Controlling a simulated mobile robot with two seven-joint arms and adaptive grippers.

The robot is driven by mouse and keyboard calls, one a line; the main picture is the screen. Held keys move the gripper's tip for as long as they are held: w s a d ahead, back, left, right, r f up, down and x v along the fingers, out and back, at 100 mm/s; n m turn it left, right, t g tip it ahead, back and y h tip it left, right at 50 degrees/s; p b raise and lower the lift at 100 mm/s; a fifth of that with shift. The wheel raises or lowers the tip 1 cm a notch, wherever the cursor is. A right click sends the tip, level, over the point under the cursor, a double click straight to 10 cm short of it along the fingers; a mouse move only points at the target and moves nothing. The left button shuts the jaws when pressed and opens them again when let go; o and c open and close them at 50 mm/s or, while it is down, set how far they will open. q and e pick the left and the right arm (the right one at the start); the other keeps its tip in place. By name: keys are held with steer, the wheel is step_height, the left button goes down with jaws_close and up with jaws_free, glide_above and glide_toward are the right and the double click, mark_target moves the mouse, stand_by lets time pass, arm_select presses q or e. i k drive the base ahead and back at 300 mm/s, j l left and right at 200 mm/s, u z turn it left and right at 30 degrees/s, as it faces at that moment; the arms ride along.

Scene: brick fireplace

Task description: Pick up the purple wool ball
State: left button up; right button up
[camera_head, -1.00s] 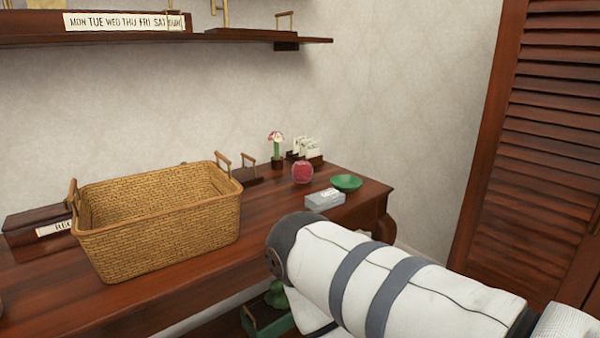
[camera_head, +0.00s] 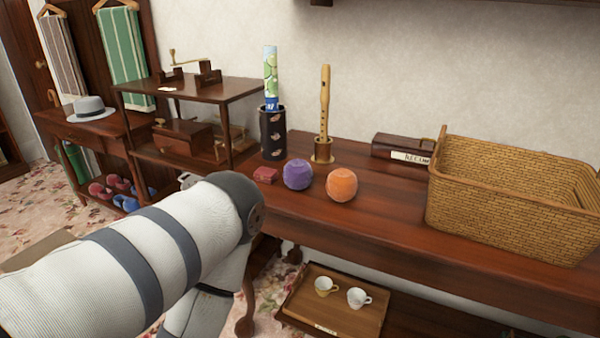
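The purple wool ball (camera_head: 298,174) sits on the dark wooden table (camera_head: 395,212), near its left end. My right arm and gripper are out of view.
A large wicker basket (camera_head: 515,200) fills the table's right side. Behind the balls stand a recorder on a stand (camera_head: 324,115) and a dark cylindrical holder (camera_head: 272,133). A tray (camera_head: 335,318) with two cups is on the lower shelf. The table between orange ball and basket is clear.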

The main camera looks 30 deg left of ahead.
mark_target(298, 174)
steer(key=i+j, duration=0.1)
steer(key=j, duration=0.3)
steer(key=i+j, duration=0.15)
steer(key=j, duration=0.25)
steer(key=i+j, duration=0.1)
steer(key=j, duration=0.25)
steer(key=i+j, duration=0.15)
steer(key=j, duration=0.25)
steer(key=i+j, duration=0.1)
steer(key=j, duration=0.3)
steer(key=i+j, duration=0.1)
steer(key=j, duration=0.3)
steer(key=i+j, duration=0.15)
steer(key=j, duration=0.25)
steer(key=i+l, duration=0.3)
steer(key=l+z, duration=0.05)
